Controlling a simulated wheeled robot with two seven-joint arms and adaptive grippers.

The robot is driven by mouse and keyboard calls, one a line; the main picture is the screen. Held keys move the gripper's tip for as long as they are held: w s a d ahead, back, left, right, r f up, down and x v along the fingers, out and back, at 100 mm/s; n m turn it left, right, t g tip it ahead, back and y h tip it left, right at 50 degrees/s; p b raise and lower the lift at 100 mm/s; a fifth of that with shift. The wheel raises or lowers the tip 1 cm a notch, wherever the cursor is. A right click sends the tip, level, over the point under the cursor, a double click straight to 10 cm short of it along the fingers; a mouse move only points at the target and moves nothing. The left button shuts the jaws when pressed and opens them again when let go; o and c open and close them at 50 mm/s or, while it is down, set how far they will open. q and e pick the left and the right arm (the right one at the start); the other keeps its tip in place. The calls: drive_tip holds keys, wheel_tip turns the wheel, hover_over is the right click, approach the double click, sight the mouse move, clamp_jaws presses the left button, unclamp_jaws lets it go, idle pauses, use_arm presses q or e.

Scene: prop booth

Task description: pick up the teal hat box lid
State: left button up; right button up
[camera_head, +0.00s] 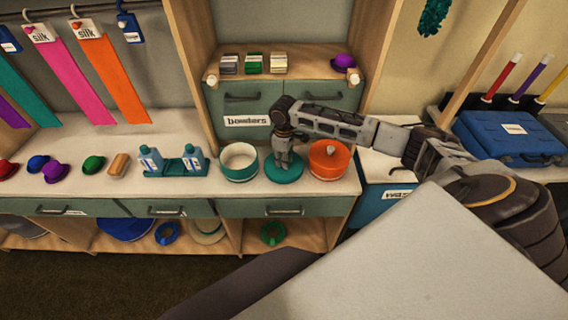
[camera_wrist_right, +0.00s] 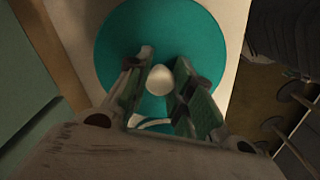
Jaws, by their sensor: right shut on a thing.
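My right gripper (camera_head: 283,160) points down over the lid. Its fingers (camera_wrist_right: 160,92) stand on both sides of the knob, shut on it. I cannot tell whether the lid touches the counter. My left gripper is not in view.
A teal tray with two bottles (camera_head: 174,163) stands left of the white box. A shelf with drawers (camera_head: 246,123) rises behind. A blue case (camera_head: 510,137) is at the right.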

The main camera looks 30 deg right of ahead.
wheel_tip(320, 180, up, 7)
drive_tip(key=shift+f, duration=0.1)
drive_tip(key=shift+r, duration=0.25)
idle(0.6)
